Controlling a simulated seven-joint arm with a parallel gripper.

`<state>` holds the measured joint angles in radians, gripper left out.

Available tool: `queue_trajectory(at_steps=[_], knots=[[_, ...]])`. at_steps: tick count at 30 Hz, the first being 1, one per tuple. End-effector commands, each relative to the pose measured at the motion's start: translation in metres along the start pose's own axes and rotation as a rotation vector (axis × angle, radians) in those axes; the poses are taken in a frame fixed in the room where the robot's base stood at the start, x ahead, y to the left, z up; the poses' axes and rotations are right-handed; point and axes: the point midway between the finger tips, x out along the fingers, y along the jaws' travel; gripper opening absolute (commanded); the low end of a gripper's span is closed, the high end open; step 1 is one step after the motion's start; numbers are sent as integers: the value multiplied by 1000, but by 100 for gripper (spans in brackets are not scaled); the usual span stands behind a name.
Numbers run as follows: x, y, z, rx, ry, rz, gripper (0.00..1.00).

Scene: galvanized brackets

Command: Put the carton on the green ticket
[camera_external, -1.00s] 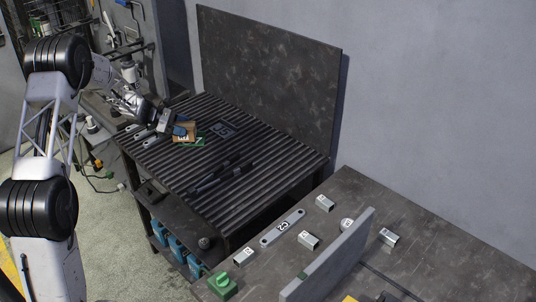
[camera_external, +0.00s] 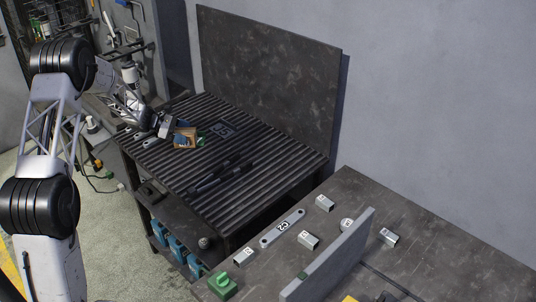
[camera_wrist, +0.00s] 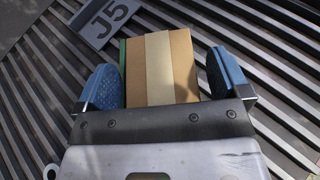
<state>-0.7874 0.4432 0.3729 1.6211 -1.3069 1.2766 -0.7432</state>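The brown carton (camera_external: 184,141) with a pale tape strip rests at the left part of the ribbed table, over the green ticket (camera_external: 200,141). In the wrist view the carton (camera_wrist: 160,68) stands between my two blue fingers, and only a thin green sliver of the ticket (camera_wrist: 123,65) shows along its left edge. The carton hides most of the ticket. My gripper (camera_external: 180,125) is open around the carton. A narrow gap shows at the right finger; the left finger is very close to the carton. In the wrist view my gripper (camera_wrist: 165,75) points toward the table.
A dark plate marked J5 (camera_external: 224,129) lies just beyond the carton; it also shows in the wrist view (camera_wrist: 103,22). Dark bars (camera_external: 222,178) lie nearer the front. A tall dark panel (camera_external: 268,75) stands along the back. Brackets lie on the right table.

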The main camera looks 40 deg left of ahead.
Motion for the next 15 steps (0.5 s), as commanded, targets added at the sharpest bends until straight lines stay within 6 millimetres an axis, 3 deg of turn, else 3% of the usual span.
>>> queue_trajectory(at_steps=[10,15], knots=[[-1,0,3,1,0,0,94],[-13,0,2,0,0,2,94]])
